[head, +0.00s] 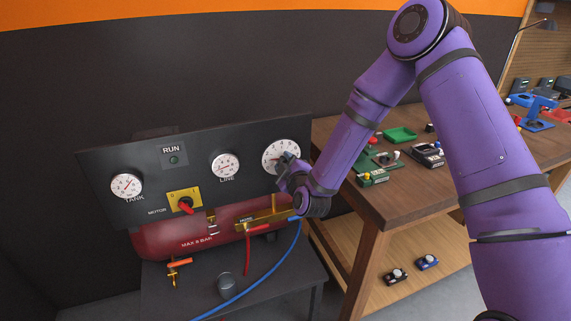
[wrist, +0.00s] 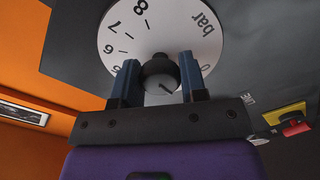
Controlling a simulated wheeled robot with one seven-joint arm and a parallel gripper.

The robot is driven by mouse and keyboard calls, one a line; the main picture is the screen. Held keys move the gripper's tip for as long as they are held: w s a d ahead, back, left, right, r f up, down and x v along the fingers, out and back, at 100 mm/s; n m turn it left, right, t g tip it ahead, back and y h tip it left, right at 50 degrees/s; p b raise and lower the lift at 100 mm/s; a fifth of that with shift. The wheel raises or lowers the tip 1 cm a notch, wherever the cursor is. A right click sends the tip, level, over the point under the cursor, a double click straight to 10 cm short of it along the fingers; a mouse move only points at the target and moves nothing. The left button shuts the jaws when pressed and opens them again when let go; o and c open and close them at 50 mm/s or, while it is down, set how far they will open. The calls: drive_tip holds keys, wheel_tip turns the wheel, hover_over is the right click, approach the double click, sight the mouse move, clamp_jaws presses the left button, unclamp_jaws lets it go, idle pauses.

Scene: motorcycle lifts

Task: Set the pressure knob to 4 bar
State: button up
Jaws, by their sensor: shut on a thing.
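The pressure knob (wrist: 159,72) is a dark round knob at the centre of a white dial (wrist: 185,30) marked in bar. In the wrist view the dial appears turned, with 5 to 8 on the left and 0 at the right. My gripper (wrist: 160,78) has one finger on each side of the knob and is shut on it. The numbers between 0 and 5 are hidden behind my gripper, so I cannot read the setting. In the head view the dial (head: 274,153) is at the panel's right end.
The dark panel (head: 130,166) also carries the TANK gauge (head: 126,186), the LINE gauge (head: 225,165) and a red motor switch (head: 186,204) on a yellow plate. A red tank (head: 165,236) and a blue hose (head: 262,278) are below. A wooden bench (head: 420,185) stands right.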

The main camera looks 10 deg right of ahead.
drive_tip(key=shift+m, duration=0.4)
drive_tip(key=m, duration=0.7)
drive_tip(key=shift+m, duration=0.3)
drive_tip(key=m, duration=0.4)
drive_tip(key=shift+m, duration=2.1)
drive_tip(key=o, duration=0.9)
drive_tip(key=shift+s, duration=0.15)
